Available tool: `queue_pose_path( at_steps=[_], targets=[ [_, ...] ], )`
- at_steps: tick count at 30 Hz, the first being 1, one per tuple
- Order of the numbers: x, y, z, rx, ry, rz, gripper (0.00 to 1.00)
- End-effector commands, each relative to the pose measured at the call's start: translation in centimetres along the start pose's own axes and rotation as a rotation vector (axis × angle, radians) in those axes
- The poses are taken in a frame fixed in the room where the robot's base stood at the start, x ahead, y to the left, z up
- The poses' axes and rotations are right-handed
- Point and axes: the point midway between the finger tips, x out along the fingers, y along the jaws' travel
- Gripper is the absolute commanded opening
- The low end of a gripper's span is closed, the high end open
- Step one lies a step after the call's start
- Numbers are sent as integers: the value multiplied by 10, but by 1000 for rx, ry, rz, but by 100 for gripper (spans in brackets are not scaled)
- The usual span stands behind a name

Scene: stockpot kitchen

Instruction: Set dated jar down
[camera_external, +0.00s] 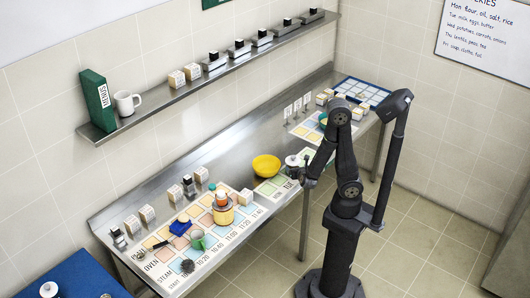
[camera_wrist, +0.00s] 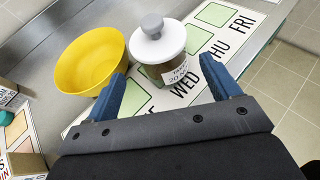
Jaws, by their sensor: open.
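The dated jar (camera_wrist: 172,72) has a white lid with a grey knob and a label whose text is only partly readable. In the wrist view it stands upright on the weekday strip (camera_wrist: 246,38), by the WED and THU lettering. It also shows in the external view (camera_external: 291,163), just right of the yellow bowl. My gripper (camera_wrist: 165,67) is open, its blue fingers spread to either side of the jar's near side with visible gaps. In the external view my gripper (camera_external: 309,181) is beside the jar, partly hidden by my arm.
The yellow bowl (camera_wrist: 88,60) is close to the jar and my left finger. A time chart (camera_external: 165,275) with a pot (camera_external: 222,212) and several small items covers the counter's near end. Small boxes line the back. The wall shelf (camera_external: 160,104) hangs above.

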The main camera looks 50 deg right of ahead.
Motion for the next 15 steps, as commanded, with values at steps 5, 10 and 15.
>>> queue_pose_path(
  at_steps=[5, 10, 15],
  targets=[
    [-17, 1, 0, 1, -2, 4, 82],
    [-27, 0, 0, 0, -1, 2, 82],
    [-31, 0, 0, 0, 0, 1, 84]
  ],
)
